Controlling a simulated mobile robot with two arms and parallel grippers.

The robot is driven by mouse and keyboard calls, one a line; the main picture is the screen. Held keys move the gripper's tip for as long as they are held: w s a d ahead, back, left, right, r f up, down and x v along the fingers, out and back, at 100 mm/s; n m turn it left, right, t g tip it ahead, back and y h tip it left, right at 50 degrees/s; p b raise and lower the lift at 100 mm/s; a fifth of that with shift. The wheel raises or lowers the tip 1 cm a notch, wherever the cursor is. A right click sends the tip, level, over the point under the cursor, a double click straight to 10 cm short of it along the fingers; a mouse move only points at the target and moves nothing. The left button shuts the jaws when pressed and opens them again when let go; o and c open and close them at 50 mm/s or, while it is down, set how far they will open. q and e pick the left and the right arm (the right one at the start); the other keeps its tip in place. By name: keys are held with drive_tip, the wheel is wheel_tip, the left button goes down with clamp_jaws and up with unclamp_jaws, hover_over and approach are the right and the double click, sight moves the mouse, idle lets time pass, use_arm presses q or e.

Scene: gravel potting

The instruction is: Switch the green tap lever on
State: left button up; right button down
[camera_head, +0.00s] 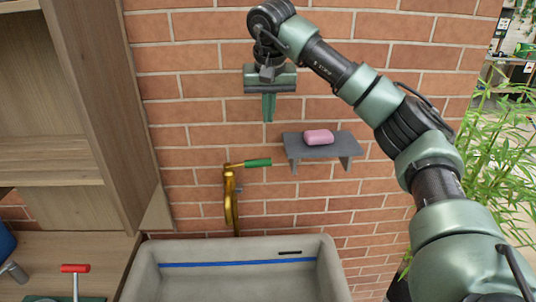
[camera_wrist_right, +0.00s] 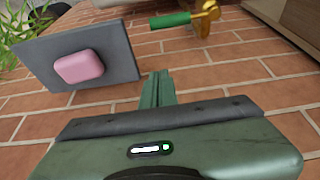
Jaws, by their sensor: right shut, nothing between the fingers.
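The green tap lever (camera_head: 257,162) sits on top of a brass tap (camera_head: 231,200) and points to the right, roughly level. The tap stands against the brick wall above a grey basin. My right gripper (camera_head: 268,112) is shut and empty, pointing down, above the lever and apart from it in the head view. In the right wrist view, my right gripper's fingers (camera_wrist_right: 158,82) are together. The green lever (camera_wrist_right: 170,20) and part of the brass tap (camera_wrist_right: 205,18) show beyond the fingertips at the top. My left gripper is not in view.
A grey wall shelf (camera_head: 298,152) with a pink soap bar (camera_head: 318,137) is right of the lever, close to my right gripper. The grey basin (camera_head: 240,250) lies below. A wooden cabinet (camera_head: 95,110) stands left, a leafy plant (camera_head: 500,150) right. A red-handled tool (camera_head: 75,268) lies lower left.

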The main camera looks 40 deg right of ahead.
sight(249, 164)
drive_tip(key=shift+w+f, duration=0.15)
drive_tip(key=p+x, duration=0.3)
drive_tip(key=x, duration=0.7)
drive_tip(key=s, duration=0.1)
drive_tip(key=s+a+p, duration=0.1)
drive_tip(key=s+a, duration=0.1)
drive_tip(key=shift+s+f, duration=0.25)
drive_tip(key=shift+f, duration=0.1)
